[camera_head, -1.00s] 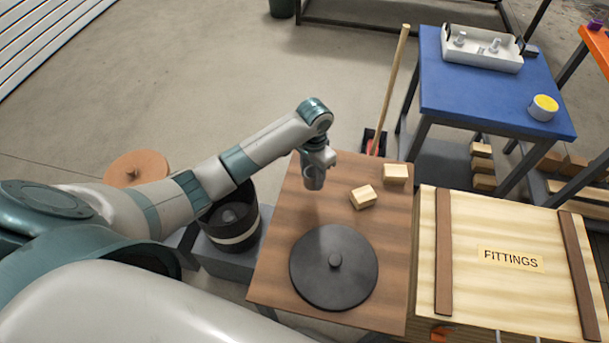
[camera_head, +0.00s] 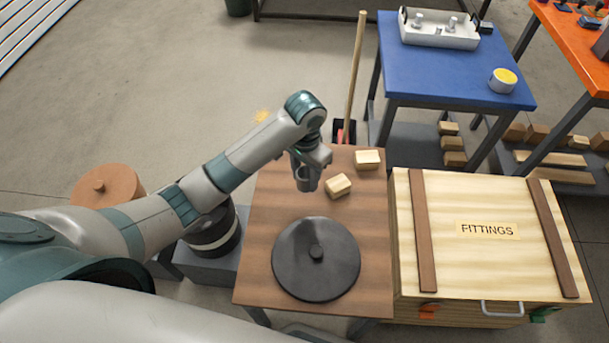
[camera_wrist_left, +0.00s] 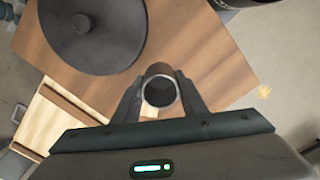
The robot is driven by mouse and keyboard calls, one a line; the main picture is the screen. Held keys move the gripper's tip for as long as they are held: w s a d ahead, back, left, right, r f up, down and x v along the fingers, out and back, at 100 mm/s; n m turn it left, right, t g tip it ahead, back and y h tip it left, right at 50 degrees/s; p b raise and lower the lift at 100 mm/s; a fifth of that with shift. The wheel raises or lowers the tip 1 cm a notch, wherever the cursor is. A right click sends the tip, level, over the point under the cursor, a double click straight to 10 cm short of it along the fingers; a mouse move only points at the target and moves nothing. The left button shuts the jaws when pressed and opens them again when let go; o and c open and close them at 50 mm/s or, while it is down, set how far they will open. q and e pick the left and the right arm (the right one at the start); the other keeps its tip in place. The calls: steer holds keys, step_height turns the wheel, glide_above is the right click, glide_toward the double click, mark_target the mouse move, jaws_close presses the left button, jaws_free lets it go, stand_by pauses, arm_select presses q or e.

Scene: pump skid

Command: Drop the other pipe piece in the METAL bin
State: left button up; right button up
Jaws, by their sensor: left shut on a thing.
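My left gripper (camera_head: 308,164) is above the far part of the brown wooden table, just left of the wood blocks. In the left wrist view its jaws (camera_wrist_left: 160,100) are shut on a short grey pipe piece (camera_wrist_left: 158,71), with the round open end facing the camera. The pipe also shows in the head view (camera_head: 306,181), pointing down. No METAL label can be read. A dark round bin with a pale band (camera_head: 215,238) stands left of the table, partly hidden by my left arm. My right gripper is not in view.
A black round lid with a knob (camera_head: 316,259) lies on the table. Two wood blocks (camera_head: 338,186) (camera_head: 368,159) sit near its far right. A FITTINGS crate (camera_head: 487,250) stands right of the table. A copper-coloured round lid (camera_head: 112,183) shows at left. A blue table (camera_head: 455,80) stands behind.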

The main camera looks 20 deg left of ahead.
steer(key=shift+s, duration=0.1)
arm_select(q)
steer(key=shift+w+r, duration=0.1)
steer(key=shift+r, duration=0.15)
steer(key=s+r+n, duration=0.1)
steer(key=s+r, duration=0.1)
steer(key=r, duration=0.6)
steer(key=s+r+n, duration=0.2)
steer(key=r, duration=0.6)
steer(key=s+a+r+n, duration=0.1)
steer(key=s+a+r, duration=0.1)
steer(key=s+r, duration=0.2)
steer(key=shift+s+a, duration=0.2)
steer(key=shift+s, duration=0.6)
steer(key=shift+r, duration=0.1)
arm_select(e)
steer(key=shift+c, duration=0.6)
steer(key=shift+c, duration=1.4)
arm_select(q)
steer(key=shift+s, duration=0.1)
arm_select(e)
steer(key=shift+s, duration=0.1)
